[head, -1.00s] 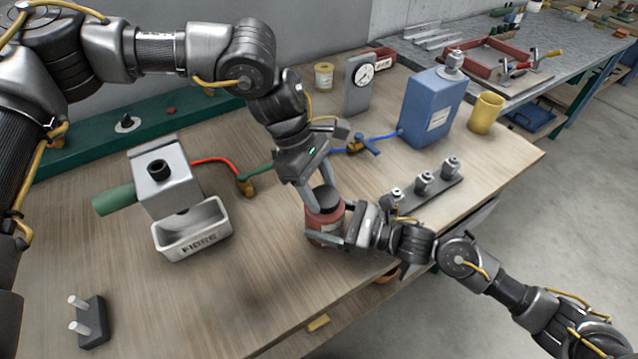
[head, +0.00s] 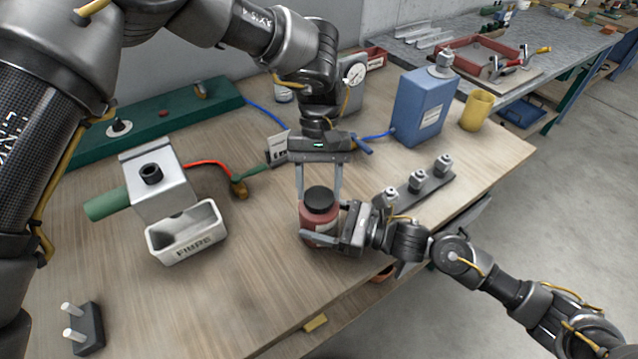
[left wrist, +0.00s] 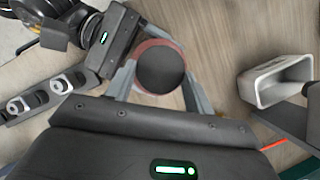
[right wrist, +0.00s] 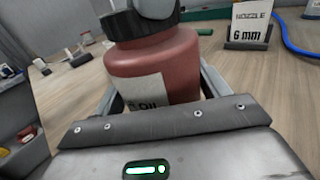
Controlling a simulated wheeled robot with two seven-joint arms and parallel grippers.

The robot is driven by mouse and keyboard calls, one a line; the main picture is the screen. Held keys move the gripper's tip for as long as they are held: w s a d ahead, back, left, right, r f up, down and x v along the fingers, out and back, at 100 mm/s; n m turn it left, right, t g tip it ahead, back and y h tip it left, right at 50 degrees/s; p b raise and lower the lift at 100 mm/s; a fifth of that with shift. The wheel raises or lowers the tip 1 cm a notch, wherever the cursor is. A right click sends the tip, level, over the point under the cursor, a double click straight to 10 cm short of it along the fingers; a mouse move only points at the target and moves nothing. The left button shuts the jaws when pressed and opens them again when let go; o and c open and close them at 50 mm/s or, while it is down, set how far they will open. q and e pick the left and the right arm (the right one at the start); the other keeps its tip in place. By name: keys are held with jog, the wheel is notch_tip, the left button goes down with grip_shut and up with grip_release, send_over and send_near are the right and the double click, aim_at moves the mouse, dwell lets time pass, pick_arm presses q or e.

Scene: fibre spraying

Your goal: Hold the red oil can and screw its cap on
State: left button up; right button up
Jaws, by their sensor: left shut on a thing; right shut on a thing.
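The red oil can (head: 312,226) stands upright on the wooden table with a black cap (head: 320,199) on top. My right gripper (head: 322,238) is shut around the can's body from the right; the red body and its OIL label (right wrist: 150,90) fill the right wrist view. My left gripper (head: 318,192) reaches from above and behind, its fingers on either side of the cap (left wrist: 160,70), shut on it. The cap sits on the can's neck; I cannot tell how tightly it is threaded.
A grey machine with a FIBRE tray (head: 187,236) stands to the left. A rack with several metal fittings (head: 418,190) lies to the right, close to my right arm. A blue canister (head: 420,108) and yellow cup (head: 477,110) stand behind.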

pick_arm(q)
jog(key=o, duration=0.9)
jog(key=shift+o, duration=0.2)
jog(key=shift+r, duration=2.3)
jog(key=shift+f, duration=0.1)
jog(key=shift+c, duration=0.4)
